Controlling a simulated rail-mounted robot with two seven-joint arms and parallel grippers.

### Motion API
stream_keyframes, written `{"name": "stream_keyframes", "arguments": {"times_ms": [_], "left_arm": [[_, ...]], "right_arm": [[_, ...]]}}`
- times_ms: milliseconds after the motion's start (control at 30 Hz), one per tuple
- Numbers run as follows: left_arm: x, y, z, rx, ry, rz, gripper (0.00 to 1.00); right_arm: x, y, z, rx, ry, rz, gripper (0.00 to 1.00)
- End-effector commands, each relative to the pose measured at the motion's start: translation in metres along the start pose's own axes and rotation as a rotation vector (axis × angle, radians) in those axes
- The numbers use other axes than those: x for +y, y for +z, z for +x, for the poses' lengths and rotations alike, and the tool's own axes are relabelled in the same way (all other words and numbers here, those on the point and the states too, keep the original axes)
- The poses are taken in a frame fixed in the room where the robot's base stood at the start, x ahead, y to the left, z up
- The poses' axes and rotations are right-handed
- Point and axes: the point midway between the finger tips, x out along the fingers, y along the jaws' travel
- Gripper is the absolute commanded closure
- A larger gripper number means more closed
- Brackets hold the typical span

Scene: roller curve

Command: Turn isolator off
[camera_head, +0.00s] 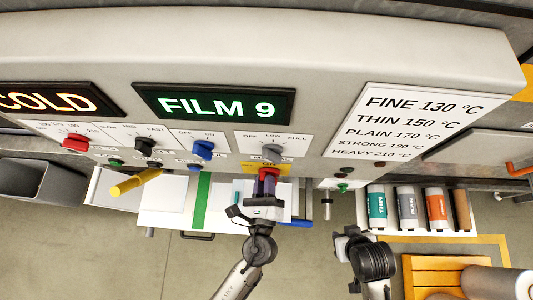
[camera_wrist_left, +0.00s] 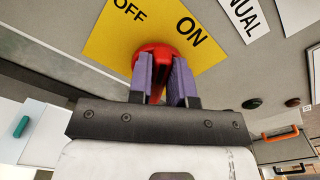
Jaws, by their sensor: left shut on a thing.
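The isolator is a red rotary knob (camera_head: 268,173) on a yellow plate (camera_head: 284,167) low on the panel, below the FILM 9 display. In the left wrist view the red knob (camera_wrist_left: 154,50) sits under the words OFF, at upper left, and ON, at upper right, on the yellow plate (camera_wrist_left: 145,28). My left gripper (camera_head: 266,184) is shut on the knob, with its purple finger pads (camera_wrist_left: 160,78) on either side of its grip. The pads hide part of the knob, so its exact pointing is hard to tell. My right gripper (camera_head: 350,236) hangs right of the left one, away from the panel.
Other knobs are close by: grey (camera_head: 271,152), blue (camera_head: 203,149), black (camera_head: 145,145) and red (camera_head: 76,142). A yellow handle (camera_head: 135,182) juts out at left. Film rolls (camera_head: 407,207) lie at right above a yellow-orange crate (camera_head: 435,275). Open floor lies at lower left.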

Motion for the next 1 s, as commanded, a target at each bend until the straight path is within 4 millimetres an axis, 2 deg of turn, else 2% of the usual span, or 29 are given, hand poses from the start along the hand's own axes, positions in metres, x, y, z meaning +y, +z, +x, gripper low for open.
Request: {"name": "stream_keyframes", "arguments": {"times_ms": [33, 600, 1000], "left_arm": [[0.003, -0.003, 0.000, -0.001, 0.000, -0.047, 1.00], [0.012, -0.006, 0.000, -0.001, 0.001, -0.587, 1.00], [0.015, -0.009, 0.000, -0.001, 0.001, -0.888, 1.00]], "right_arm": [[0.000, 0.003, 0.008, 0.000, 0.000, 0.000, 0.57], [0.001, 0.016, 0.050, -0.001, 0.006, -0.008, 0.57], [0.001, 0.024, 0.071, -0.002, 0.007, -0.009, 0.57]]}}
